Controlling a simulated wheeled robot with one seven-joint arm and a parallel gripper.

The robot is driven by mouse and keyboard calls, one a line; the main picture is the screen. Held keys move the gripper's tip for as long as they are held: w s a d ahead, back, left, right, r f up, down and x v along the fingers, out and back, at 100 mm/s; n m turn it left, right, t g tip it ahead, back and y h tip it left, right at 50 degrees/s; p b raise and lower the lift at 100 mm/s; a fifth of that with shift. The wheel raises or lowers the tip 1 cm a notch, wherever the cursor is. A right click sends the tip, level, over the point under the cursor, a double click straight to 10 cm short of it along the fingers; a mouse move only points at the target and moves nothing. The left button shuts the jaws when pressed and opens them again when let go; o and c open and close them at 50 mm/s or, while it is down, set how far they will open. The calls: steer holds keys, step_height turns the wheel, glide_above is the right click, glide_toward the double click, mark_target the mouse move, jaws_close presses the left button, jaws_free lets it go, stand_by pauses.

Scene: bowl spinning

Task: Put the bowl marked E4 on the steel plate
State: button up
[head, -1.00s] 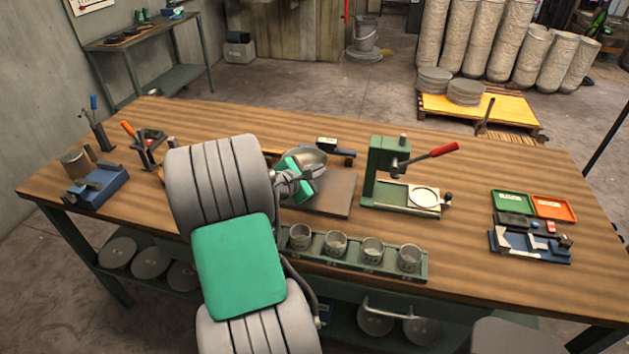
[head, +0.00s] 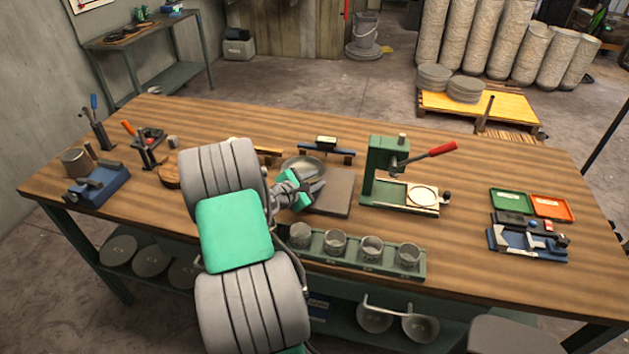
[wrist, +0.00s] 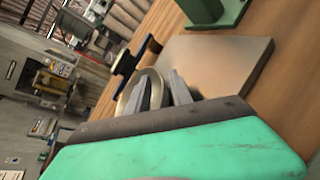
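A grey metal bowl (head: 303,163) stands at the back left of the flat steel plate (head: 337,193), at its edge. I cannot tell whether it rests on the plate or beside it, and I cannot read a mark.
A green rack (head: 340,258) with several metal cups stands in front of the plate. A green press (head: 390,170) with a red lever stands to its right. A dark-blue stand (head: 327,150) is behind the bowl. Open tabletop lies between the press and the colored trays (head: 530,203).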

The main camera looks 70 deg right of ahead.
steer(key=w+a+r+m, duration=0.1)
steer(key=w+a, duration=0.1)
steer(key=a, duration=0.3)
steer(key=w+a+r+m+t+y+b, duration=0.1)
steer(key=w+a+r, duration=0.1)
steer(key=a, duration=0.3)
steer(key=w+a+r+t, duration=0.1)
steer(key=w+a, duration=0.2)
steer(key=a, duration=0.3)
steer(key=shift+w+r+m+y, duration=0.2)
steer(key=shift+w+m+y, duration=0.15)
steer(key=shift+m+y, duration=0.05)
steer(key=w+a+r+m+t+y, duration=0.1)
steer(key=w+a+m+t+y, duration=0.2)
steer(key=a, duration=0.5)
steer(key=w+a+m+t+y, duration=0.1)
steer(key=w+a+y, duration=0.1)
steer(key=w+a, duration=0.5)
steer(key=s+a+r+y, duration=0.2)
steer(key=s+a+y, duration=0.1)
steer(key=a, duration=0.9)
steer(key=s+a+r+m+y, duration=0.1)
steer(key=s+a+r+y, duration=0.1)
steer(key=a, duration=1.1)
steer(key=shift+s+a+r+t+y, duration=0.2)
steer(key=shift+s+t+y, duration=0.1)
steer(key=shift+s+y, duration=0.7)
steer(key=shift+s, duration=0.15)
